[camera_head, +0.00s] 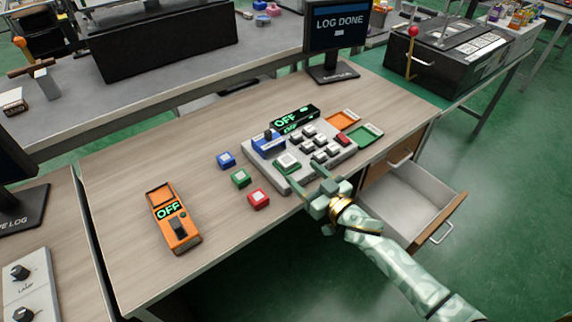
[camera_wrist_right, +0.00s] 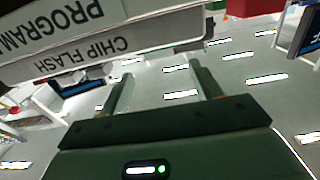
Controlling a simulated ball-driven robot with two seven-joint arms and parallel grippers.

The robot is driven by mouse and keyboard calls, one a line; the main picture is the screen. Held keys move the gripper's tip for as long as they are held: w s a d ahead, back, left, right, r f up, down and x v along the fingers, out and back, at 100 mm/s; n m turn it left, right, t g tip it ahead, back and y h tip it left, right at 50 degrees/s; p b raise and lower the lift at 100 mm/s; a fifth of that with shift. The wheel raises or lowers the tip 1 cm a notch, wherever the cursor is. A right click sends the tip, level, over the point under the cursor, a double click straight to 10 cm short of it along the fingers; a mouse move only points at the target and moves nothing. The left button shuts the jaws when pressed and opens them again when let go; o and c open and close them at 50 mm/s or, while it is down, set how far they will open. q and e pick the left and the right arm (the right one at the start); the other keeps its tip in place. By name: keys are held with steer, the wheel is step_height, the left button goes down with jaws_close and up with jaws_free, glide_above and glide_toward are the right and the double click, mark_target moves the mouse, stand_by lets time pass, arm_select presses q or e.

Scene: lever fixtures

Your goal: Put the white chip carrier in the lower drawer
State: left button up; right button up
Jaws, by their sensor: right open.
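A small white square piece (camera_head: 287,160) sits in a green holder at the front left of the grey console (camera_head: 322,172); I cannot tell whether it is the white chip carrier. My right gripper (camera_head: 323,183) is just in front of the console's front edge, to the right of that piece. In the right wrist view its two fingers (camera_wrist_right: 163,88) are apart with nothing between them. The lower drawer (camera_head: 405,199) in the desk's right side is pulled open and looks empty. My left gripper is out of view.
Blue (camera_head: 226,160), green (camera_head: 241,178) and red (camera_head: 258,198) blocks lie left of the console. An orange device (camera_head: 174,218) reading OFF lies farther left. Orange (camera_head: 342,120) and green (camera_head: 367,134) trays sit behind right. A monitor (camera_head: 336,40) stands at the back.

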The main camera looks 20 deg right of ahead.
mark_target(291, 163)
steer(key=shift+w+a+f, duration=0.1)
steer(key=shift+w+a, duration=0.15)
steer(key=shift+w, duration=0.4)
steer(key=x, duration=0.1)
steer(key=b+x, duration=0.1)
steer(key=x, duration=0.1)
steer(key=b+x, duration=0.1)
steer(key=x, duration=0.1)
steer(key=shift+f, duration=0.25)
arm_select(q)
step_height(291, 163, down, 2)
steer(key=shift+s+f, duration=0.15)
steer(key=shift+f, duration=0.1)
arm_select(e)
steer(key=shift+r, duration=0.1)
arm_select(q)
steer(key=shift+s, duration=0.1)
arm_select(e)
steer(key=c, duration=1.1)
steer(key=shift+c, duration=0.2)
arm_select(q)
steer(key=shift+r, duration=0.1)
arm_select(e)
steer(key=shift+r, duration=0.1)
